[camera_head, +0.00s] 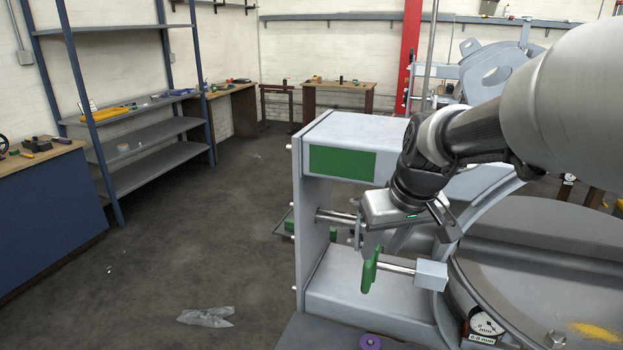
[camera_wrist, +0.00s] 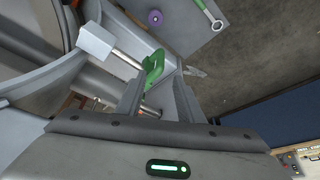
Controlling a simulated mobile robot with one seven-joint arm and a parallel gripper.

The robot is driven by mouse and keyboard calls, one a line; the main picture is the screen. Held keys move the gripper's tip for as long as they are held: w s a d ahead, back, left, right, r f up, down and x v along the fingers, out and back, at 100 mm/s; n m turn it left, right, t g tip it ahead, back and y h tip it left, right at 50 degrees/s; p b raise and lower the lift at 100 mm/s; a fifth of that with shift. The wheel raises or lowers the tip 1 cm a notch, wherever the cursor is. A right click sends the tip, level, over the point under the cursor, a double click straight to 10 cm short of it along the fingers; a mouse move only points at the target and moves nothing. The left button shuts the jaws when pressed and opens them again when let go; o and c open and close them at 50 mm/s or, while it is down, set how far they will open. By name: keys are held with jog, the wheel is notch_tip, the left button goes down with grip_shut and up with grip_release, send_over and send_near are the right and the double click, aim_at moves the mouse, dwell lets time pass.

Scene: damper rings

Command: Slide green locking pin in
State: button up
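The green locking pin (camera_head: 370,270) has a green handle on a bare metal rod, which runs right into a light grey block on the machine. A length of rod shows between handle and block. In the wrist view the pin's green handle (camera_wrist: 152,67) appears just beyond the fingertips, nearer the left finger. My gripper (camera_head: 411,240) is above the pin in the head view, fingers pointing down. In the wrist view my gripper (camera_wrist: 156,88) is open, with a wide gap and nothing held. I cannot tell whether a finger touches the handle.
The grey machine frame (camera_head: 330,285) with a green panel stands around the pin. A dial gauge (camera_head: 486,324) is at lower right. The floor at left is mostly clear.

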aim_at(370, 269)
jog(key=x, duration=1.2)
jog(key=shift+w+f+b, duration=0.15)
jog(key=shift+f+b, duration=0.05)
jog(key=shift+b, duration=0.15)
grip_shut()
